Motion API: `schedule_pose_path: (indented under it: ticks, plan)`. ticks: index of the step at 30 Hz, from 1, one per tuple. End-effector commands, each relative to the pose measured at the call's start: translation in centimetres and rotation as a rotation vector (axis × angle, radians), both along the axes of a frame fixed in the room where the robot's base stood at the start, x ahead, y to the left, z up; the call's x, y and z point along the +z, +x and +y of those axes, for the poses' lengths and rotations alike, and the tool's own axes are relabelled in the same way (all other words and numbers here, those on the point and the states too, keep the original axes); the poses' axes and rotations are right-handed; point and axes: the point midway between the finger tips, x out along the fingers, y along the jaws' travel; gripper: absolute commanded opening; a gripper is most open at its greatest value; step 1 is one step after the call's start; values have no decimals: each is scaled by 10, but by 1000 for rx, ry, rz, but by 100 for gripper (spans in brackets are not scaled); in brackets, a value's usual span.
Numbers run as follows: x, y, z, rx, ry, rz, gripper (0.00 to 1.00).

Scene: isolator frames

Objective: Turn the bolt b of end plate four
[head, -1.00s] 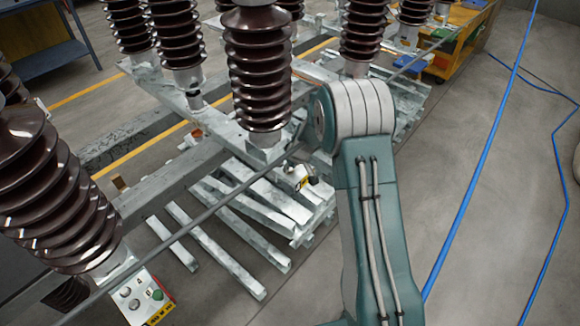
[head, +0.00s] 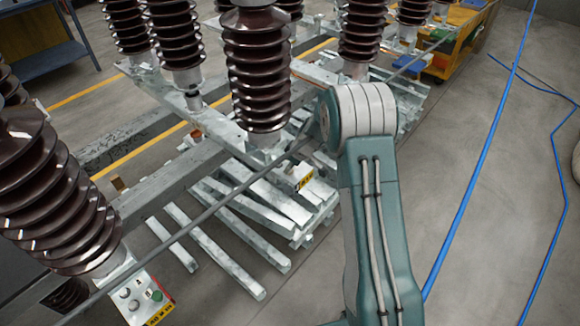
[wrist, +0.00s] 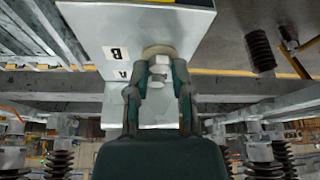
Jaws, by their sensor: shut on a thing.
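In the wrist view, a pale grey end plate (wrist: 90,28) fills the upper middle, with white labels A and B on its face. A pale bolt (wrist: 157,62) with a round, tan-coloured base stands out from this face beside the B label. My gripper (wrist: 159,72) has its two dark fingers on either side of the bolt, shut on it. The plate's number cannot be read here. In the head view my arm bends down behind its own joint, and the gripper is hidden there.
In the head view, brown ribbed insulators (head: 258,70) stand on steel beams around my arm. A long grey rod (head: 200,218) crosses in front. Loose steel bars (head: 215,250) lie on the floor. A blue hose (head: 475,180) runs over the open floor at right.

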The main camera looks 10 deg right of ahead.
Motion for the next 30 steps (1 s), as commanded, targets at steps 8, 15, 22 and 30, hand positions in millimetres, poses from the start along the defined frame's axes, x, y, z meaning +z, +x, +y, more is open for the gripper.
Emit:
schedule_pose_path:
  ticks: [8,15,22,30]
  plan:
    - [-1,0,0,-2,-2,0,52]
    - [0,0,0,-2,-1,-1,65]
    - [5,-1,-1,-2,-1,-2,65]
    - [49,-13,-15,-4,-1,-6,65]
